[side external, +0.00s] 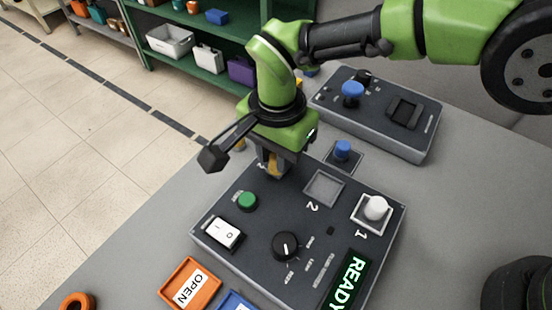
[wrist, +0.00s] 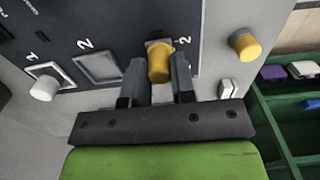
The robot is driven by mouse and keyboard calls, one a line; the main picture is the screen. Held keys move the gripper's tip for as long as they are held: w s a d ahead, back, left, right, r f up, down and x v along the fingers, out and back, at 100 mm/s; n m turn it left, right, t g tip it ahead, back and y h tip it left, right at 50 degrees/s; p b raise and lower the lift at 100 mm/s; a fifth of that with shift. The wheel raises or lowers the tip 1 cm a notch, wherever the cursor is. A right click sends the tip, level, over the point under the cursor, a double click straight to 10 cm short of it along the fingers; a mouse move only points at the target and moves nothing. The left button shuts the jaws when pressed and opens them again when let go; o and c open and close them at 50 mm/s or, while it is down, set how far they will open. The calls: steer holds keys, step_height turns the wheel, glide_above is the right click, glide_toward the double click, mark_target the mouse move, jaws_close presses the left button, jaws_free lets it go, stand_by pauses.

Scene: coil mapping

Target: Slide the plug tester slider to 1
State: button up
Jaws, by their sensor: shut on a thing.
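The dark plug tester panel (side external: 258,237) lies on the grey table; its upper part also shows in the wrist view (wrist: 120,20). A yellow knob (wrist: 159,62), apparently the slider handle, stands at the panel's far edge beside a printed 2. My gripper (wrist: 159,78) is shut on this yellow knob, one finger on each side. In the side view my gripper (side external: 271,170) points down at the panel's far edge, and the knob is mostly hidden. The slider's track and its 1 end cannot be made out.
A white plug (side external: 375,208) stands in square socket 1; square socket 2 (side external: 323,188) is empty. The panel has a black dial (side external: 287,246), green button (side external: 247,201), white rocker switch (side external: 223,234) and READY display (side external: 347,281). A blue-knobbed plug (side external: 343,150) stands behind; another yellow plug (wrist: 244,45) is nearby.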

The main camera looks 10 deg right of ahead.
steer(key=shift+w+d, duration=1.1)
steer(key=shift+w, duration=0.05)
stand_by(0.5)
steer(key=o, duration=0.7)
step_height(320, 180, up, 7)
stand_by(0.7)
steer(key=shift+d, duration=0.1)
